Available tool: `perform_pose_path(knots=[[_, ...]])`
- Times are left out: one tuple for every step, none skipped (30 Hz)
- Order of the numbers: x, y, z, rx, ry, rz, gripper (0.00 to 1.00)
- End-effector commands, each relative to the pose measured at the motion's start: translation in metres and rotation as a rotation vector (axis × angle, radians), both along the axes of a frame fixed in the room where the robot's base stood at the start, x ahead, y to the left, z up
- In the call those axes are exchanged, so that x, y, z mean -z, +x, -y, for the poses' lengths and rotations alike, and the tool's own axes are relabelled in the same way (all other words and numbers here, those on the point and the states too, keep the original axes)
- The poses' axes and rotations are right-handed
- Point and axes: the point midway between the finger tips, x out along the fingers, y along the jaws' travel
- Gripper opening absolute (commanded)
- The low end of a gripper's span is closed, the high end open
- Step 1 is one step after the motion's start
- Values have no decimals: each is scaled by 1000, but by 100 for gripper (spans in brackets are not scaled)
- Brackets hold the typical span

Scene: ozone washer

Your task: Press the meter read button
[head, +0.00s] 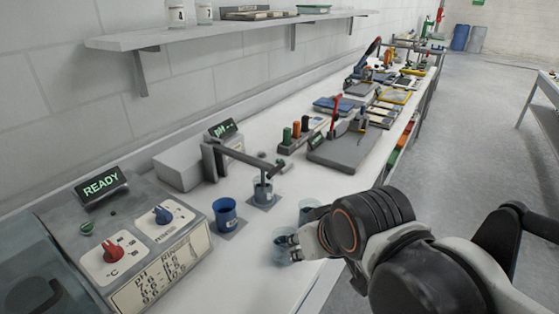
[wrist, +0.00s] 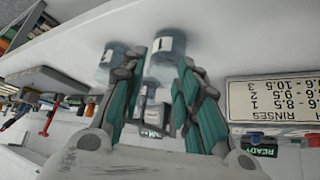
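The meter, a grey box (head: 182,162) with a dark display (head: 222,128), stands against the wall on the bench in the head view. Its display also shows upside down in the wrist view (wrist: 155,131), between my fingers. I cannot make out the read button. A probe arm (head: 240,155) reaches from the meter over a beaker (head: 263,190). My gripper (head: 292,246) is in front of the meter, near the bench's front edge, beside a clear beaker (head: 280,252). In the wrist view its teal fingers (wrist: 157,66) are apart, with no object visibly clamped.
A blue cup (head: 226,216) and another beaker (head: 309,209) stand nearby. The washer (head: 150,262), with a READY display (head: 101,187), red knob and blue knob, fills the bench's left end. A wall shelf (head: 230,31) hangs above. Tools and trays crowd the bench's far part.

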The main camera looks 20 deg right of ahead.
Motion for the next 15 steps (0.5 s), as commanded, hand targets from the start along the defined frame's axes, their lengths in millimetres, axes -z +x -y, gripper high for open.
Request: perform_pose_path(knots=[[0,0,0,0,0,0,13],[0,0,0,0,0,0,6],[0,0,0,0,0,0,0],[0,0,0,0,0,0,0],[0,0,0,0,0,0,0],[0,0,0,0,0,0,0],[0,0,0,0,0,0,0],[0,0,0,0,0,0,0],[0,0,0,0,0,0,0],[0,0,0,0,0,0,0],[0,0,0,0,0,0,0],[0,0,0,0,0,0,0],[0,0,0,0,0,0,0],[0,0,0,0,0,0,0],[0,0,0,0,0,0,0]])
